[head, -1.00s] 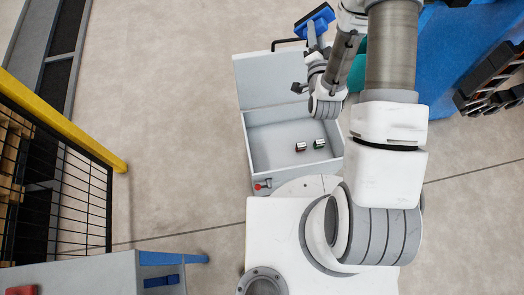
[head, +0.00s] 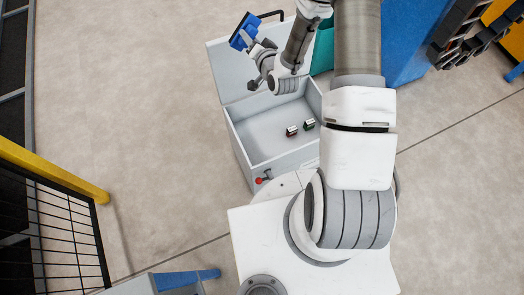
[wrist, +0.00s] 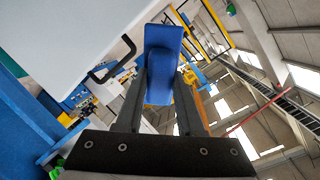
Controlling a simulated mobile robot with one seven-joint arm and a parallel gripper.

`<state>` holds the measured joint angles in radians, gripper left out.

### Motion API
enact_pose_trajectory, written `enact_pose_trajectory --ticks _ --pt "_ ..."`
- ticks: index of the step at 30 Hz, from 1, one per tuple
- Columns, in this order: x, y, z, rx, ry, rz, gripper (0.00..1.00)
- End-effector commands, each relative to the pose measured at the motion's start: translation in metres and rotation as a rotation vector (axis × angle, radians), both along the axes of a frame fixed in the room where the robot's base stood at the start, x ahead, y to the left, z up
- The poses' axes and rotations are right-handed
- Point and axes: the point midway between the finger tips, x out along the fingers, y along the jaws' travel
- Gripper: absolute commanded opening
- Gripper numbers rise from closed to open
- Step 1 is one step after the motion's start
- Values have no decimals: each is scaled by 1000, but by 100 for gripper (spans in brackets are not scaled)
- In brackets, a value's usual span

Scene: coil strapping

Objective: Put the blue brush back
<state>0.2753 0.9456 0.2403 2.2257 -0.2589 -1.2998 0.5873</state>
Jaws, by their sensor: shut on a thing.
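The blue brush (head: 243,31) is in my gripper, held up near the raised lid of the grey box in the head view. It also shows in the wrist view (wrist: 160,50), with its broad blue end beyond the fingers. My gripper (wrist: 160,88) is shut on it, one dark finger on each side. In the head view my gripper (head: 254,46) is partly hidden by my own wrist.
The grey box (head: 240,150) stands open below my arm, with two small cylinders (head: 292,131) inside. A yellow-railed black fence (head: 60,175) is at left. A blue unit (head: 400,35) and dark rack (head: 455,35) are at upper right. Open floor lies left of the box.

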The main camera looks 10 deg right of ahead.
Motion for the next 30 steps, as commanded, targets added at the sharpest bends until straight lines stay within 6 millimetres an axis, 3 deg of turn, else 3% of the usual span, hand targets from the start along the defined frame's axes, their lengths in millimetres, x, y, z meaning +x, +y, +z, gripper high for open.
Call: enact_pose_trajectory --ticks 1,6,20,30 --pt "2 -3 -23 -2 23 16 0" --pt "-1 -5 -53 -24 113 94 0" --pt "-24 -11 -85 -84 276 258 0" --pt "-59 -17 -104 -210 464 452 0"
